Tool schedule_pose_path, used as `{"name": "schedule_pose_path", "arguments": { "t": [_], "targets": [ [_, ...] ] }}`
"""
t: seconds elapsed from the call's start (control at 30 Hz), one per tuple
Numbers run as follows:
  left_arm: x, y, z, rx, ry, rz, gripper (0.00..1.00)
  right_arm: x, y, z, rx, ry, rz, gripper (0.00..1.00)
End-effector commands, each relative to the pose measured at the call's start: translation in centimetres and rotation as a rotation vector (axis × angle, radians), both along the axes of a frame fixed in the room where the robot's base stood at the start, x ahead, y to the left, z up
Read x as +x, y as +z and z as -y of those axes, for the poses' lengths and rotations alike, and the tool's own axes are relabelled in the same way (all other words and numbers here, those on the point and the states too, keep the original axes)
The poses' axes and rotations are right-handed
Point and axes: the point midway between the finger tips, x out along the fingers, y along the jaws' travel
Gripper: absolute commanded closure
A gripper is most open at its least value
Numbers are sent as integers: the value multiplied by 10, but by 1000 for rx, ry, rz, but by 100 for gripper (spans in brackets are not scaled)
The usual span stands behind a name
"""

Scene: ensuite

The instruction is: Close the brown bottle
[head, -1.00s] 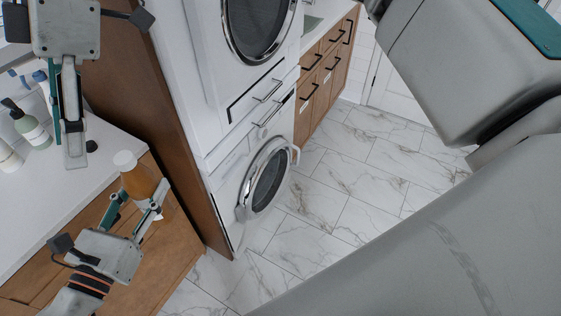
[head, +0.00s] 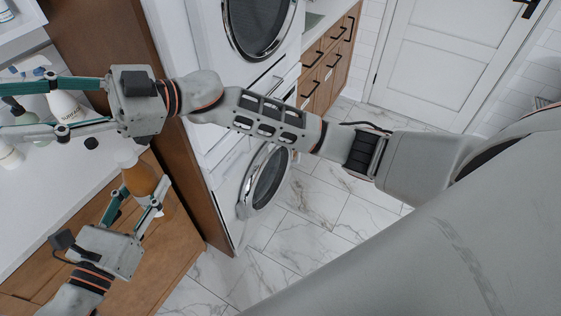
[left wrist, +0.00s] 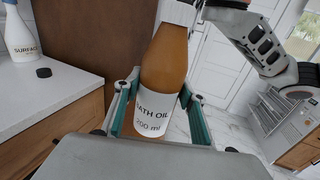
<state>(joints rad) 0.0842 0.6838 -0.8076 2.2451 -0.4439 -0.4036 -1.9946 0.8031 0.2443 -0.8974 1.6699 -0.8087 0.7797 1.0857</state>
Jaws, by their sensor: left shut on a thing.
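My left gripper (head: 143,192) is shut on the brown bottle (head: 140,177) and holds it in front of the wooden cabinet, beside the counter. In the left wrist view the brown bottle (left wrist: 165,70) is tilted a little, with a "BATH OIL" label and a white top cut off by the frame edge. A small black cap (head: 91,143) lies on the counter; it also shows in the left wrist view (left wrist: 44,72). My right gripper (head: 20,110) is open over the counter, fingers spread and pointing left.
A white "SURFACE" spray bottle (left wrist: 22,36) stands on the white counter (head: 50,200). A brown panel and the washing machine (head: 262,185) stand right of the counter.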

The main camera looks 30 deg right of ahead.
Motion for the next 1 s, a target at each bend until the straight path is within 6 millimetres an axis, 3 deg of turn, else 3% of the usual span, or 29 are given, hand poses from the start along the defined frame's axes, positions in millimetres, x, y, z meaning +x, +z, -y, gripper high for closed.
{"name": "schedule_pose_path", "arguments": {
  "t": [0.27,0.47,0.6,0.83,1.0],
  "targets": [
    [0,2,0,-1,-1,3,100,53,-50,45,162,-331,-145,58],
    [0,2,0,-1,-1,3,100,85,-113,90,176,-597,-259,58],
    [0,2,0,-1,-1,3,100,97,-171,126,134,-779,-346,58],
    [0,2,0,-1,-1,3,100,89,-284,191,-27,-1052,-489,58],
    [0,2,0,-1,-1,3,100,55,-373,240,-207,-1213,-597,58]
  ]
}}
